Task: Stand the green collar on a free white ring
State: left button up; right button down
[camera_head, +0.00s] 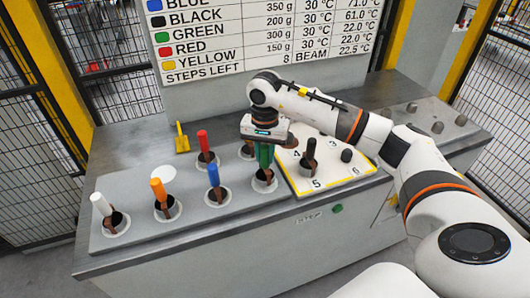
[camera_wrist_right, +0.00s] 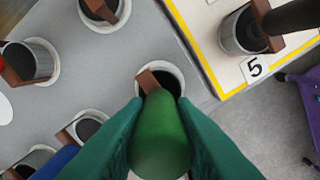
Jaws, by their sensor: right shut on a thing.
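The green collar's handle (camera_head: 264,158) is between the fingers of my right gripper (camera_head: 263,145), in the head view. The wrist view shows the rounded green handle (camera_wrist_right: 160,135) close up, with the fingers of the right gripper (camera_wrist_right: 160,140) shut on both sides. Below it, a metal cup with a brown block (camera_wrist_right: 157,78) sits within a white ring (camera_wrist_right: 178,72) at the grey plate's right front. Whether the cup touches the plate cannot be told. My left gripper is out of view.
White (camera_head: 102,207), orange (camera_head: 159,191), blue (camera_head: 213,177) and red (camera_head: 203,142) handled collars stand on the grey plate (camera_head: 135,185). A black-handled one (camera_head: 310,150) stands on the yellow-edged numbered panel (camera_head: 345,178). A yellow piece (camera_head: 181,138) is behind, below the sign.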

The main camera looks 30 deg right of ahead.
jog(key=shift+f+b, duration=0.7)
jog(key=shift+f, duration=0.15)
jog(key=c, duration=1.1)
grip_release()
notch_tip(320, 180, up, 11)
jog(key=shift+f+b, duration=0.1)
jog(key=shift+b, duration=1)
jog(key=shift+r, duration=0.65)
